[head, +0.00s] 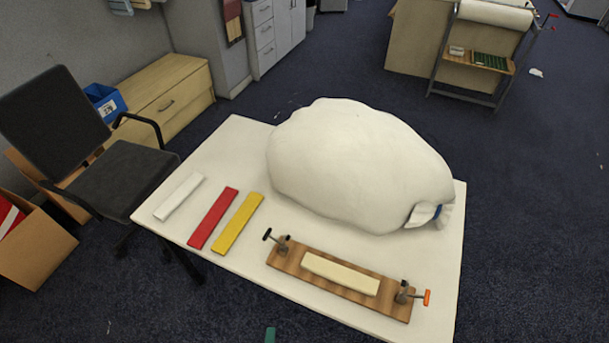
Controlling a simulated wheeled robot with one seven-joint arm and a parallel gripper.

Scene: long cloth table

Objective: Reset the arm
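My arm and gripper do not show in the head view, so I cannot tell the gripper's pose or whether it holds anything. A long white table (232,150) stands in the middle of the view. A large white stuffed sack (350,160), tied at its right end, lies on it. White (179,197), red (213,218) and yellow (238,223) strips lie at the left. A wooden board (290,266) with a clamp at each end lies near the front edge, with a cream bar (341,273) on it.
A black office chair (85,165) stands close to the table's left side. A cardboard box (40,250) is on the floor at left. A wheeled rack (480,55) stands at the back right. Carpet right of the table is mostly clear. A small green piece (270,334) shows at the bottom edge, unclear.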

